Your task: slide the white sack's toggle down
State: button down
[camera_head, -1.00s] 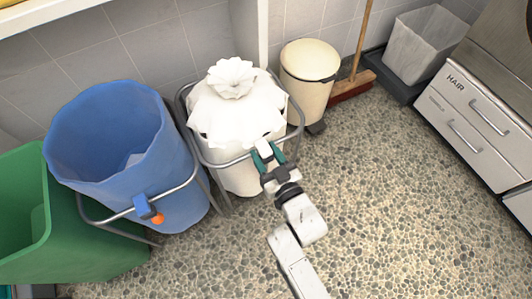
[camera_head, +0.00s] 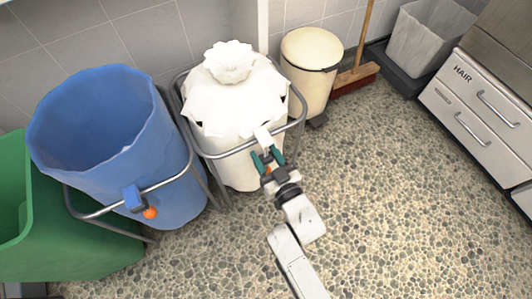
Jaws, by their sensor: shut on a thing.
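The white sack (camera_head: 238,107) hangs in a metal hoop stand, its top gathered into a ruffled knot. A white toggle block (camera_head: 264,137) sits at the front right of the hoop. My gripper (camera_head: 268,157) is just below this block, its teal fingers pointing up at it. A small orange piece (camera_head: 267,170) shows between the fingers, and the gripper is shut on it. It looks like the toggle's orange knob, mostly hidden by the fingers.
To the left stand a blue sack (camera_head: 95,140) with its own blue toggle block (camera_head: 133,198) and orange knob, and a green bin (camera_head: 70,235). Behind right are a cream bin (camera_head: 307,85), a broom (camera_head: 354,76) and drawers (camera_head: 470,115). The pebbled floor at right is clear.

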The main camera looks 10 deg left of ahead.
jog(key=shift+f+b, duration=0.7)
jog(key=shift+f, duration=0.75)
jog(key=c, duration=0.6)
grip_release()
jog(key=p+v, duration=0.3)
jog(key=v, duration=0.7)
jog(key=shift+s+d+p, duration=0.3)
